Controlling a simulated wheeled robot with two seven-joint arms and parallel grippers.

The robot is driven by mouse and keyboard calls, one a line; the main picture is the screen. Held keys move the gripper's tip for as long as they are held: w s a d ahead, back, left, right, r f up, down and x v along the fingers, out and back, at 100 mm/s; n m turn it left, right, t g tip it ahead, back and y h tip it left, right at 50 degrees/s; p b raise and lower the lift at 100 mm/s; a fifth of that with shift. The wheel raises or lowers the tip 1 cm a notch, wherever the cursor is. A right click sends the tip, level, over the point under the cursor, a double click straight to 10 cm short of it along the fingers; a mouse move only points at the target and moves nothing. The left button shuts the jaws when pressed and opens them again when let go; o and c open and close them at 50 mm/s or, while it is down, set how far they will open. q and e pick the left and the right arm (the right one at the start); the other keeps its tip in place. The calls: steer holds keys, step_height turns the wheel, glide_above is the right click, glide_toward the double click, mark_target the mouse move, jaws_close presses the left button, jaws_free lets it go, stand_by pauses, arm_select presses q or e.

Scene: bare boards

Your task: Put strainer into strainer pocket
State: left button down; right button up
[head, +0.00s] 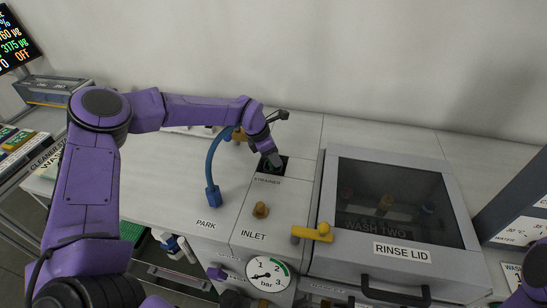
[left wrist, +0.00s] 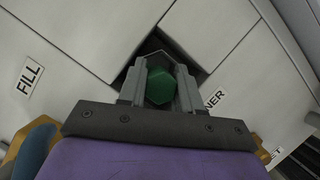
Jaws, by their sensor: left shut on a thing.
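The strainer shows in the left wrist view as a green hexagonal piece (left wrist: 160,88) between the fingers of my left gripper (left wrist: 160,92). The gripper is shut on it. The strainer pocket (left wrist: 184,47) is a dark square opening in the pale worktop, right at the fingertips. In the head view my left gripper (head: 273,160) points down at the pocket (head: 280,170), above the STRAINER label. The gripper covers part of the opening, and how deep the strainer sits cannot be told. My right gripper is not in view.
A blue hose (head: 211,165) arches beside my left gripper, its end at PARK. A brass fitting (head: 261,210) stands at INLET. The rinse lid (head: 402,252) is shut to the right, with a yellow handle (head: 318,232) near its left edge. A pressure gauge (head: 268,273) is in front.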

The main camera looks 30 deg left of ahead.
arm_select(q)
steer(key=shift+s+f, duration=0.2)
steer(key=shift+f, duration=0.4)
steer(key=shift+s+a+f, duration=0.1)
steer(key=shift+s, duration=0.15)
steer(key=shift+w+f, duration=0.15)
steer(key=shift+f, duration=0.05)
steer(key=c, duration=1.1)
jaws_free()
steer(key=shift+o, duration=0.2)
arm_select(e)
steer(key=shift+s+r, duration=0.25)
arm_select(q)
steer(key=shift+r, duration=0.1)
steer(key=shift+r, duration=0.2)
steer(key=b+v, duration=0.2)
steer(key=v, duration=0.9)
steer(key=shift+s+r, duration=0.3)
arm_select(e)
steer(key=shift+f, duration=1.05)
